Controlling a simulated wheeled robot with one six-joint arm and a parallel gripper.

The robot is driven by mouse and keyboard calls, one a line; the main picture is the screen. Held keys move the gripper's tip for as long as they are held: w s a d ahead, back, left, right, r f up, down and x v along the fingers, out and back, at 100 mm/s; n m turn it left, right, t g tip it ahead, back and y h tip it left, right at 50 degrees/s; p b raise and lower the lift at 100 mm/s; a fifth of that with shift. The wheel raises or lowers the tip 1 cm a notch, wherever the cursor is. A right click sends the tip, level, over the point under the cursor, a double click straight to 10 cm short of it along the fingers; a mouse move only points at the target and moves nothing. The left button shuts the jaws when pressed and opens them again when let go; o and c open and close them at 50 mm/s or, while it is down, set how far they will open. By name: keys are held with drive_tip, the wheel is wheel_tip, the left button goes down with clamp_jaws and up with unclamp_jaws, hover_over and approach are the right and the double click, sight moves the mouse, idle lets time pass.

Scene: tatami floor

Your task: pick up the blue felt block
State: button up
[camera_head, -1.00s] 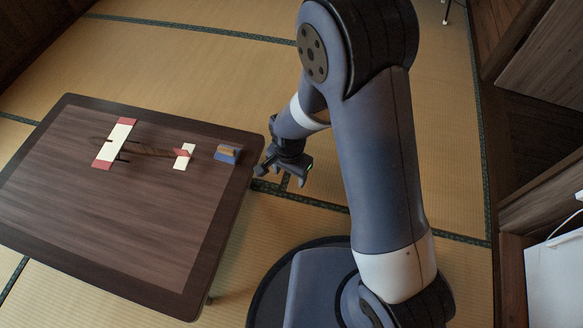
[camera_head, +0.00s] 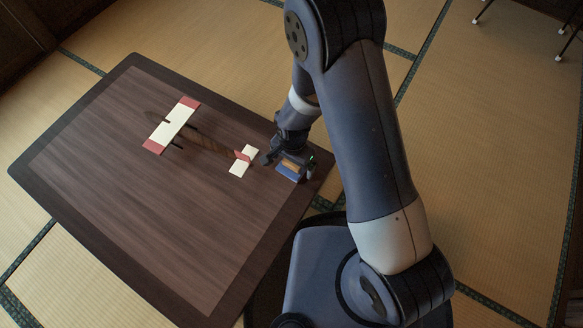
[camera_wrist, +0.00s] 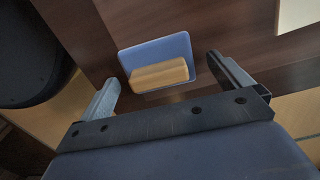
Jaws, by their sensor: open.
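The blue felt block (camera_head: 288,171) sits near the right edge of the dark wooden table (camera_head: 110,215). It has a tan wooden strip on top and shows whole in the wrist view (camera_wrist: 158,49), where it lies tilted. My gripper (camera_head: 287,162) is at the block in the head view and partly hides it. In the wrist view my gripper (camera_wrist: 163,70) is open, with one finger to the left of the block and one to the right. Gaps show on both sides, and nothing is held. I cannot tell the height of the fingertips above the table.
A toy plane with a white, red-tipped wing (camera_head: 172,124) and a brown body lies on the table to the left. Its white tail (camera_head: 242,162) is close to my gripper. The table's front left is clear. Tatami floor (camera_head: 440,130) surrounds the table.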

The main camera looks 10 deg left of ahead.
drive_tip(key=shift+r, duration=0.1)
drive_tip(key=shift+c, duration=0.4)
drive_tip(key=c, duration=1)
wheel_tip(320, 180, up, 10)
drive_tip(key=p, duration=0.4)
